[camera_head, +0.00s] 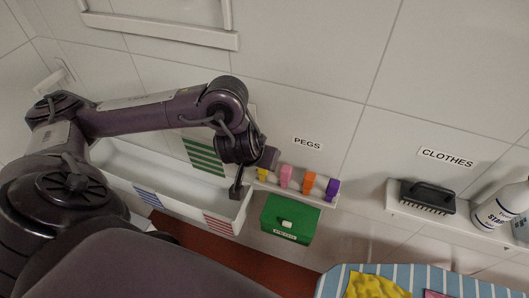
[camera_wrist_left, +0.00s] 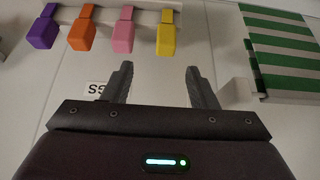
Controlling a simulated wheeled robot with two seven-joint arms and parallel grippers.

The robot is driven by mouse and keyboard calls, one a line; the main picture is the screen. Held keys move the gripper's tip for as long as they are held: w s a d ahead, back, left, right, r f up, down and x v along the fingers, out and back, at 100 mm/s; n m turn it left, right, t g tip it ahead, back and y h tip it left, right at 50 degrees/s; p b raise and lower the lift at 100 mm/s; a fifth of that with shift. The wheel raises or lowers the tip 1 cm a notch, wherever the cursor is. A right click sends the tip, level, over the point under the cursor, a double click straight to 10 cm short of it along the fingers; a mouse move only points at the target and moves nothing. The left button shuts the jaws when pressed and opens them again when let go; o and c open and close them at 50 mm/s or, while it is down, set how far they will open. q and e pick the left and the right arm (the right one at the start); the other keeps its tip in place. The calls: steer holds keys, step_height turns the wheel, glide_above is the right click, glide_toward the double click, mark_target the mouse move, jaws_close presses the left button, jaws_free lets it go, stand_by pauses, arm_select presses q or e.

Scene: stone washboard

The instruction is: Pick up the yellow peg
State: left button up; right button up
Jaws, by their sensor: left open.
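The yellow peg (camera_head: 263,174) hangs at the left end of a row of pegs on a white wall rail. It shows whole in the left wrist view (camera_wrist_left: 166,36), at the right end of the row there. My left gripper (camera_head: 253,175) is open beside the yellow peg in the head view. In the left wrist view its two fingers (camera_wrist_left: 158,78) are spread with nothing between them, and the yellow peg lies beyond the fingertips, between their lines. My right gripper is in neither view.
Pink (camera_head: 285,177), orange (camera_head: 309,183) and purple (camera_head: 332,190) pegs share the rail. Below is a green box (camera_head: 289,220). A white trough (camera_head: 176,194) with striped cloths is left. A shelf with a brush (camera_head: 427,197) and bottle (camera_head: 500,206) is right.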

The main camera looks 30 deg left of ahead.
arm_select(q)
steer(key=b+x, duration=0.1)
steer(key=x, duration=0.2)
steer(key=b+x, duration=0.2)
steer(key=x, duration=0.2)
steer(key=a+b+x, duration=0.1)
steer(key=b+x, duration=0.1)
steer(key=x, duration=0.2)
steer(key=shift+w+f, duration=0.15)
steer(key=shift+w, duration=0.05)
steer(key=shift+c, duration=0.4)
steer(key=c, duration=1)
